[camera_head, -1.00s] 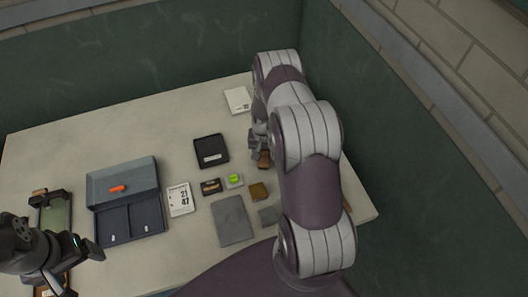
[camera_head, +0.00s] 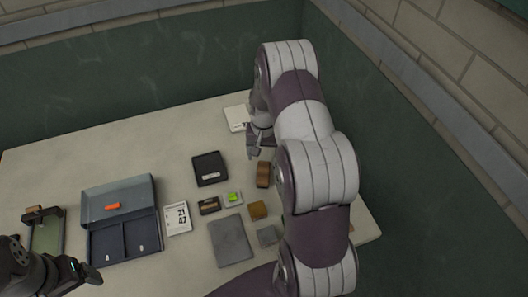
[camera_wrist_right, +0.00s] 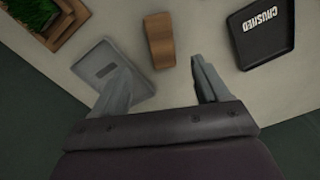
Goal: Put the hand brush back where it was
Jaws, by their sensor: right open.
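A brown wooden piece (camera_head: 263,174), which I take to be the hand brush, lies on the table right of the black tray. No bristles can be made out. It also shows in the right wrist view (camera_wrist_right: 160,40), at the top middle, beyond the fingertips.
The black tray (camera_head: 210,168) is labelled "CRUSHED" in the wrist view (camera_wrist_right: 262,30). A pale slotted tray (camera_wrist_right: 112,72) lies partly behind one finger, near a wooden box of grass (camera_wrist_right: 40,15). A blue-grey case (camera_head: 120,203), number card (camera_head: 177,218) and grey slab (camera_head: 231,240) lie nearer me.

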